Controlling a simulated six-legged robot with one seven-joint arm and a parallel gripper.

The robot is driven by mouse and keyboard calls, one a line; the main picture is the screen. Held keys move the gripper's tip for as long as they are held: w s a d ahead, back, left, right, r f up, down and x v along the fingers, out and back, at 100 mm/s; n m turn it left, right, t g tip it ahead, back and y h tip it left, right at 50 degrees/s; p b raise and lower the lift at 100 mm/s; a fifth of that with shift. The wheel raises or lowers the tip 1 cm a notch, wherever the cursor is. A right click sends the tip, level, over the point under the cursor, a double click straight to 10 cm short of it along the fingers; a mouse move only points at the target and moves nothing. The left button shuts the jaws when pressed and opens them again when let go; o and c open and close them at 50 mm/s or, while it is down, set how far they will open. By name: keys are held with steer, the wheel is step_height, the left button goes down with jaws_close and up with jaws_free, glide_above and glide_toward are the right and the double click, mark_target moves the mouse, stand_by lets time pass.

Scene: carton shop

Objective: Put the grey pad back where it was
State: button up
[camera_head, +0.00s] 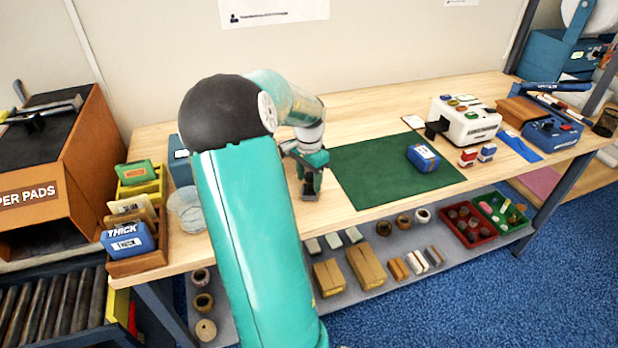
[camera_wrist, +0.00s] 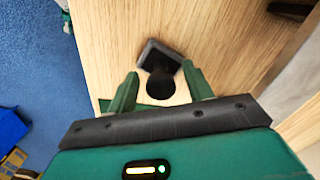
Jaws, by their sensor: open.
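A dark grey square block with a round black knob (camera_wrist: 163,55) lies on the wooden bench. It may be the grey pad; I see no other clear grey pad. In the head view the dark block (camera_head: 311,190) shows just below my gripper (camera_head: 309,172), left of the green mat. In the wrist view my gripper (camera_wrist: 160,80) is open, its two green fingers apart with the knob between them. Whether the fingers touch it I cannot tell. My arm hides part of the bench in the head view.
A green mat (camera_head: 370,185) holds a blue block (camera_head: 423,158). A white stamp machine (camera_head: 464,121) stands further right. At left are a clear cup (camera_head: 187,208), a wooden holder (camera_head: 140,262) with coloured packs, and a paper-pads carton (camera_head: 45,190). A shelf with cartons lies below.

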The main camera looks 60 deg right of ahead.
mark_target(308, 175)
step_height(308, 175, up, 12)
stand_by(0.4)
steer(key=shift+r, duration=0.1)
